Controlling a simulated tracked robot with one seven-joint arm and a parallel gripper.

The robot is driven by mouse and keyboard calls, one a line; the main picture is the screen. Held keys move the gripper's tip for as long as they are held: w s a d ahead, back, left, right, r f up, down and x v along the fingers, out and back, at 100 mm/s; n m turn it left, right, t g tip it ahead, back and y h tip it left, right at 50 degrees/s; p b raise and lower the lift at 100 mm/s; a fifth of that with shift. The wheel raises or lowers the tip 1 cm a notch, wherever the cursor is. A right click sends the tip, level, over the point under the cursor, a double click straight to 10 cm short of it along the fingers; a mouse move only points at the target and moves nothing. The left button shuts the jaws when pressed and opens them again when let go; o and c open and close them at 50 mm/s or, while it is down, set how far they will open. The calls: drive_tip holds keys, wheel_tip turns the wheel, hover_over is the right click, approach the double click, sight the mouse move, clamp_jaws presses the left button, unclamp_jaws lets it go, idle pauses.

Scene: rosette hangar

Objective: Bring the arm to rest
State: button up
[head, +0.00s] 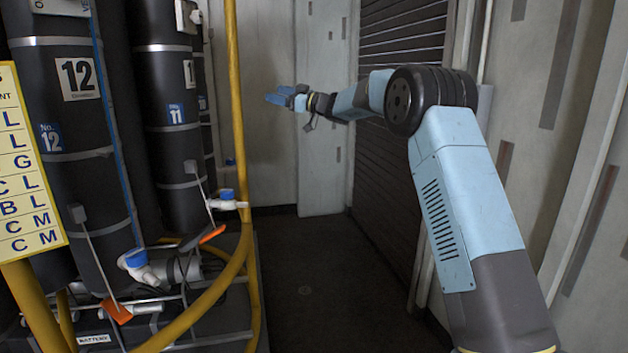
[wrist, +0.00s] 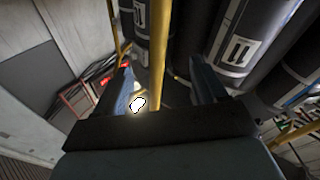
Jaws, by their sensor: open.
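My arm reaches out from the lower right of the head view, bends at the large dark joint and stretches left. My gripper (head: 278,97) is at its far end, in mid-air, a little right of the upright yellow pipe (head: 236,90). In the wrist view, my gripper (wrist: 165,85) has its two blue fingers spread apart, with nothing held between them. The yellow pipe shows behind the gap between the fingers. Whether a finger touches the pipe cannot be told.
Tall black tanks numbered 12 (head: 75,130) and 11 (head: 170,110) stand at the left, with valves and orange handles (head: 212,234) below. A slatted shutter (head: 385,170) and grey wall panels line the right. The dark floor (head: 310,290) between is clear.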

drive_tip(key=s+d+r+m+t+h, duration=0.3)
drive_tip(key=d+r+m+t+h, duration=0.15)
drive_tip(key=d, duration=0.25)
drive_tip(key=s+d+r+m+t+h, duration=0.3)
drive_tip(key=d+r+t+h, duration=0.1)
drive_tip(key=d+r, duration=0.15)
drive_tip(key=s+d+f+m+h, duration=0.3)
drive_tip(key=s+d+m+h, duration=0.4)
drive_tip(key=s+d, duration=0.7)
drive_tip(key=s+d+f+m+g+h, duration=0.1)
drive_tip(key=s+d+f+g+h, duration=0.2)
drive_tip(key=s+f, duration=0.5)
drive_tip(key=s+d+f+m+g+h, duration=0.1)
drive_tip(key=s+d+f+g+h, duration=0.3)
drive_tip(key=s, duration=0.9)
drive_tip(key=s+f+g+y, duration=0.1)
drive_tip(key=s+f+y, duration=0.1)
drive_tip(key=s+f, duration=0.4)
drive_tip(key=s+d+f+g+y, duration=0.1)
drive_tip(key=s+f, duration=0.5)
drive_tip(key=s, duration=0.7)
drive_tip(key=shift+g+y, duration=0.35)
drive_tip(key=shift+g, duration=0.2)
drive_tip(key=shift+s, duration=0.1)
